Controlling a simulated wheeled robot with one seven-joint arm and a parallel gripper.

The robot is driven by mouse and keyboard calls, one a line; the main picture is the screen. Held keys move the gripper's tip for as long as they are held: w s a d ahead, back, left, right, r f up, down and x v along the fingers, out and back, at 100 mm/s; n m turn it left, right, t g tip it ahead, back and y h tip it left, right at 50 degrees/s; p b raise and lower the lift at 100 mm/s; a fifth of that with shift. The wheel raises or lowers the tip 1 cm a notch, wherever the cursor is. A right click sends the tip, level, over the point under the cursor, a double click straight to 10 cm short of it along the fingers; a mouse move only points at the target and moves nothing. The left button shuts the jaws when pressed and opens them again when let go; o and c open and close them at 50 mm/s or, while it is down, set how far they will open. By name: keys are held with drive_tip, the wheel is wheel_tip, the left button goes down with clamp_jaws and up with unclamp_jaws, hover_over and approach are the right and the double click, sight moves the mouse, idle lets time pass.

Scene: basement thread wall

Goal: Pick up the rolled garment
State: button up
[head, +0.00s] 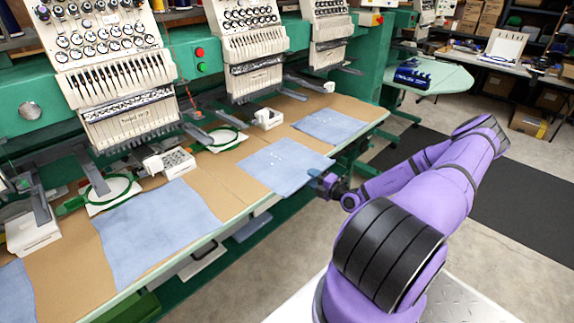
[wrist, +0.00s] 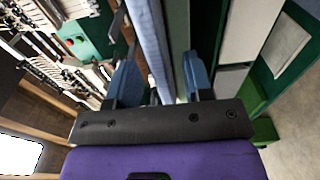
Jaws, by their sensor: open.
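No clearly rolled garment can be made out in the head view. A light blue cloth (head: 285,165) lies mostly flat on the tan machine table, its right corner close to my gripper (head: 320,182). In the wrist view, a long light blue fabric strip (wrist: 147,35) runs up between the fingers of my gripper (wrist: 158,72). I cannot tell whether this strip is a roll or the cloth seen edge-on. The jaws are open, with a finger on either side of the strip, at the table's front edge.
More blue cloths lie left (head: 155,228) and right (head: 330,125) on the table (head: 225,170). White boxes (head: 168,163) and hoops (head: 221,139) stand behind the cloths. Open floor (head: 300,235) lies in front.

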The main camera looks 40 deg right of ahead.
drive_tip(key=shift+w+a, duration=0.1)
drive_tip(key=shift+w, duration=1.05)
drive_tip(key=shift+c, duration=0.5)
clamp_jaws()
drive_tip(key=shift+r, duration=0.1)
